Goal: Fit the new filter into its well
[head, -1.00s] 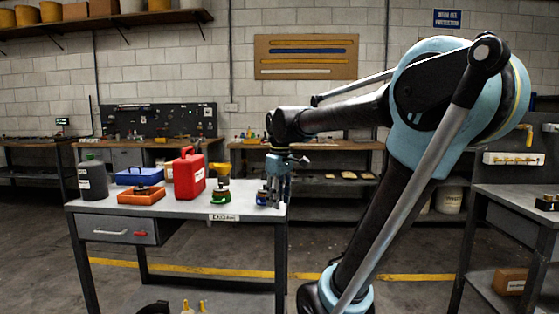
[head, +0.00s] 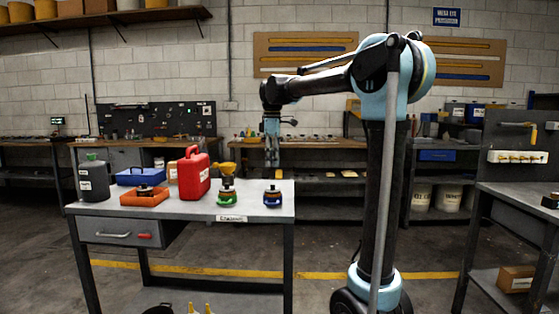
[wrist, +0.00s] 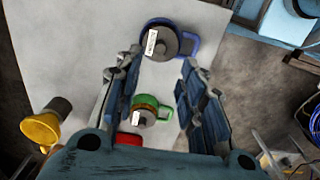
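A dark cylindrical filter with a white label (wrist: 157,42) sits in a blue ring with a handle (wrist: 190,46) near the bench's right end. The head view shows this blue-ringed unit (head: 272,197) upright on the bench. A similar dark unit with a green ring (head: 226,198) stands to its left; it also shows in the wrist view (wrist: 147,103). Which one is the new filter, I cannot tell. My gripper (wrist: 159,63) points down, open and empty, fingers spread wide. In the head view my gripper (head: 271,160) hangs above the blue-ringed unit, apart from it.
The grey bench (head: 180,217) also holds a red canister (head: 190,178), a yellow funnel (head: 226,168), an orange tray (head: 142,198) with a dark part, a blue box (head: 140,176) and a dark bottle (head: 93,180). Another bench (head: 515,200) stands at right.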

